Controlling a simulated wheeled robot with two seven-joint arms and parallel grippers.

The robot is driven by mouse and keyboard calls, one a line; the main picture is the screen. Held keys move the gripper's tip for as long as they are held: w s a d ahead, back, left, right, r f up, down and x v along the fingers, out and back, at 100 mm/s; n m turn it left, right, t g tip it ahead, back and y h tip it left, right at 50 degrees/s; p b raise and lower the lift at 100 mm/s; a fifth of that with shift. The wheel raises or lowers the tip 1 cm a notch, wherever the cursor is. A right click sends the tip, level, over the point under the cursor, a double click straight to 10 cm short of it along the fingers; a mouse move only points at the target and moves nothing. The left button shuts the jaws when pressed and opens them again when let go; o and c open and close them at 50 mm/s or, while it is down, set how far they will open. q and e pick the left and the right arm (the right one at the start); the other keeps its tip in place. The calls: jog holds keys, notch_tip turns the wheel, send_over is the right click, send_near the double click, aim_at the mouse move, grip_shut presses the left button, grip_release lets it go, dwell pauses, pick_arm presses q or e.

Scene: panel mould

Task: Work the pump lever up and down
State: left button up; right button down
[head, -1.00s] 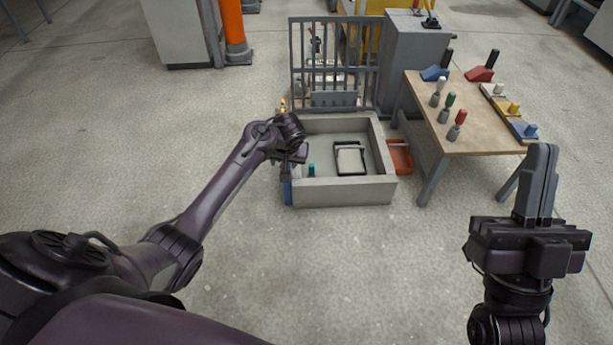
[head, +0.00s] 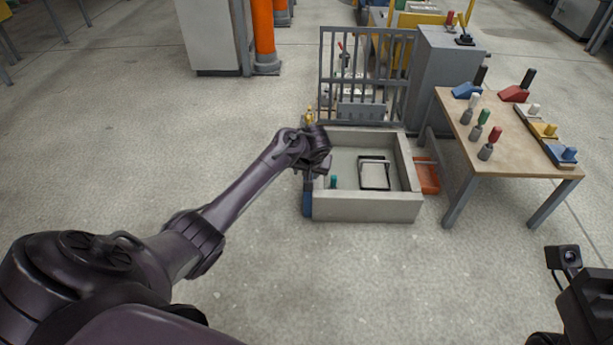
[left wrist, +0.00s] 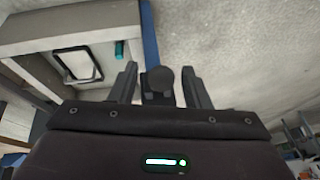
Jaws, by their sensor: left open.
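My left gripper (head: 312,178) is at the left wall of the grey box-shaped mould (head: 366,208), pointing down. In the left wrist view its two fingers (left wrist: 158,72) stand apart. A dark round knob on a dark block (left wrist: 161,80) shows between them, with gaps on both sides; it may be the pump lever's end, but I cannot tell for sure. A blue part (head: 307,204) stands against the mould's left side, and it also shows in the left wrist view (left wrist: 150,40). My right gripper's body (head: 590,305) is cut off at the lower right; its fingers are not seen.
A teal handle (head: 333,182) and a black-framed panel (head: 374,173) are inside the mould. A barred grey gate (head: 366,70) stands behind it. A table (head: 500,165) with coloured handles is at the right. Open floor lies left and in front.

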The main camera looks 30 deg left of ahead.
pick_arm(q)
jog(key=shift+a+f, duration=0.15)
jog(key=shift+f, duration=0.05)
grip_shut()
jog(key=shift+f, duration=0.1)
